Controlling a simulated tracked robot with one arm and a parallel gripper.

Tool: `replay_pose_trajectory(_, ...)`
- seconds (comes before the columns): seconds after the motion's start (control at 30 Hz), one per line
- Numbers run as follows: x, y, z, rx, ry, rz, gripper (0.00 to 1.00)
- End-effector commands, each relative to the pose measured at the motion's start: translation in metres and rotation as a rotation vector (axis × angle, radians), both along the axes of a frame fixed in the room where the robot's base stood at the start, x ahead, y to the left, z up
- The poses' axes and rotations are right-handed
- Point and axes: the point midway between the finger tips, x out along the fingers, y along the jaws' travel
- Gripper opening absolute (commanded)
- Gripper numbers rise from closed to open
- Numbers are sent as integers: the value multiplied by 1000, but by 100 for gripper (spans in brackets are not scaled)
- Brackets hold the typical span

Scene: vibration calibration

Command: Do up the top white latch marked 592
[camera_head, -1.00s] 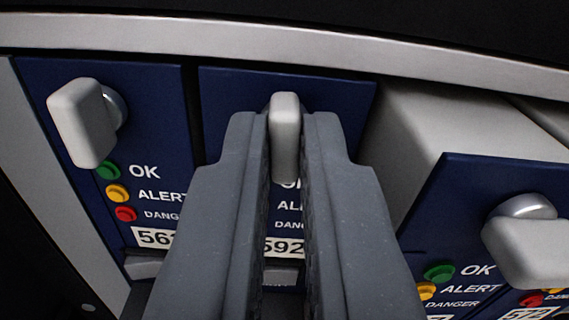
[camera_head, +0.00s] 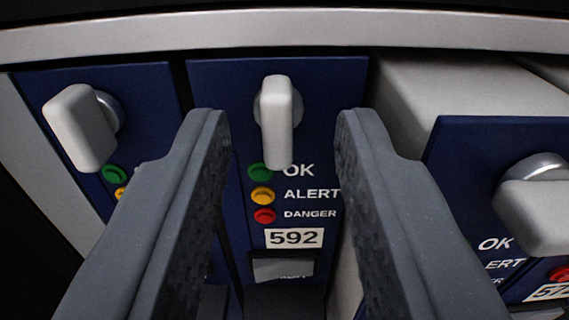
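The white latch (camera_head: 277,121) of the blue panel marked 592 (camera_head: 294,237) sits at the top of that panel, in the upper middle of the view. Its handle stands upright, its long side vertical, with a round metal base behind it. My gripper (camera_head: 283,122) is open. Its two grey fingers stand apart on either side of the latch, with clear gaps, and hold nothing. Green, amber and red lights with OK, ALERT and DANGER labels show below the latch.
A blue panel with a tilted white latch (camera_head: 81,127) is at the left, partly hidden by my finger. At the right a module (camera_head: 487,137) sticks out further, its white latch (camera_head: 537,216) lying sideways. A light metal rail (camera_head: 290,30) runs above.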

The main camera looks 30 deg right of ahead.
Motion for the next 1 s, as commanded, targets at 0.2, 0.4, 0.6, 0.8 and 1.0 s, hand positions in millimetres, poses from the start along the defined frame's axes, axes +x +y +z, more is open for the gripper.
replay_pose_trajectory(0.2,0,1,2,-2,-1,1,30)
replay_pose_trajectory(0.4,-9,7,2,0,0,2,30)
replay_pose_trajectory(0.6,-31,20,1,1,2,2,30)
replay_pose_trajectory(0.8,-56,35,0,2,3,0,30)
replay_pose_trajectory(1.0,-83,50,1,1,2,0,30)
